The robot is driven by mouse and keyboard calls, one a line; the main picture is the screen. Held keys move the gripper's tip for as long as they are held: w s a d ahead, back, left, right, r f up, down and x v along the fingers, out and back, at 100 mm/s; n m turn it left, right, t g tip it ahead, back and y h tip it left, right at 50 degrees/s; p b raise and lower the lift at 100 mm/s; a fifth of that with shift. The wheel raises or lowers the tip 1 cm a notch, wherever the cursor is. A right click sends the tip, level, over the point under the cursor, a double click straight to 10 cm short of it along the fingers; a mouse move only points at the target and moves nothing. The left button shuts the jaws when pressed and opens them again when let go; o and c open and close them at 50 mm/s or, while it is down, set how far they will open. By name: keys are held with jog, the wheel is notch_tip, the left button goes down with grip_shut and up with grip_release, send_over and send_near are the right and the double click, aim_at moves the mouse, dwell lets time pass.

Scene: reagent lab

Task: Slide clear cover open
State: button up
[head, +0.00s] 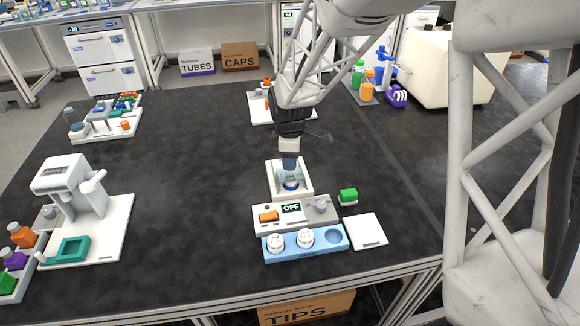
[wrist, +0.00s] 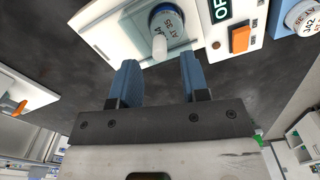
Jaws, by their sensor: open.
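The clear cover (wrist: 180,45) is a see-through piece on a white device (head: 306,176), over a round vial with a blue-rimmed, labelled top (wrist: 167,18). A pale rounded handle (wrist: 159,47) stands out from the cover. In the wrist view my gripper (wrist: 158,62) is open, with its two blue fingers apart and nothing held between them. The handle shows between and just beyond the fingertips; I cannot tell the depth gap. In the head view my gripper (head: 289,168) points down over the device and hides part of the cover.
In front of the device are a grey panel with an OFF display (head: 291,208), an orange switch (head: 268,216) and a blue tray (head: 279,255) with two white-topped vials.

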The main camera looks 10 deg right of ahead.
aim_at(290, 174)
jog(key=shift+f, duration=1.75)
grip_shut()
